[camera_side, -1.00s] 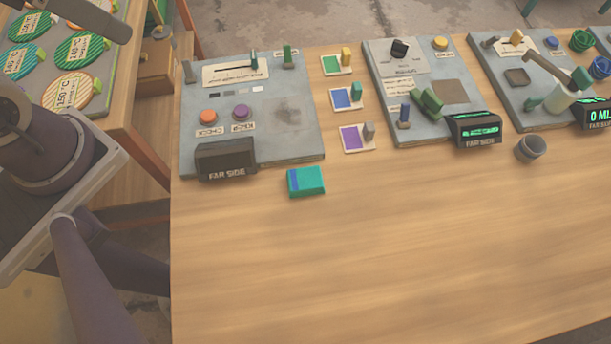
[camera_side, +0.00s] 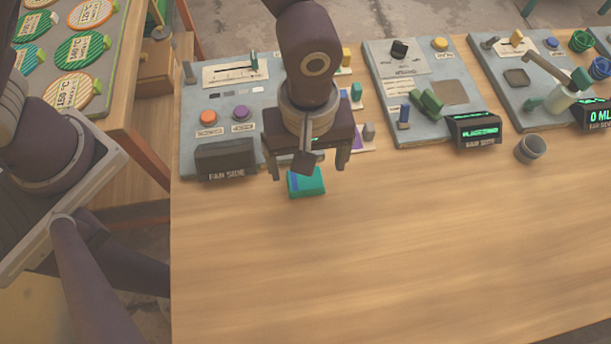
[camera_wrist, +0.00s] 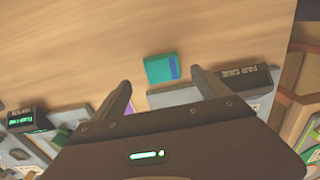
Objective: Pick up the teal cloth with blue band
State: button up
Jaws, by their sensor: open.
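The teal cloth with a blue band (camera_side: 307,184) lies folded as a small block on the wooden table, in front of the left grey panel. My gripper (camera_side: 308,174) is above it in the side view, its two fingers spread, and part of the cloth's back edge is hidden behind the gripper. In the wrist view the cloth (camera_wrist: 161,69) lies beyond the open fingertips, roughly between them in line, with its blue band toward the right. Nothing is between my fingers (camera_wrist: 162,84).
A dark "FAR SIDE" block (camera_side: 224,160) stands left of the cloth on the left panel's (camera_side: 193,120) front edge. Small cards with coloured pegs are behind the gripper. A grey cup (camera_side: 530,148) stands to the right. The table's front (camera_side: 400,250) is clear.

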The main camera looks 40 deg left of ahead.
aim_at(305, 178)
jog(key=f, duration=0.4)
jog(key=shift+s+a+f, duration=0.1)
jog(key=shift+s, duration=0.1)
jog(key=c, duration=1.4)
notch_tip(305, 178, up, 10)
jog(key=shift+r, duration=0.1)
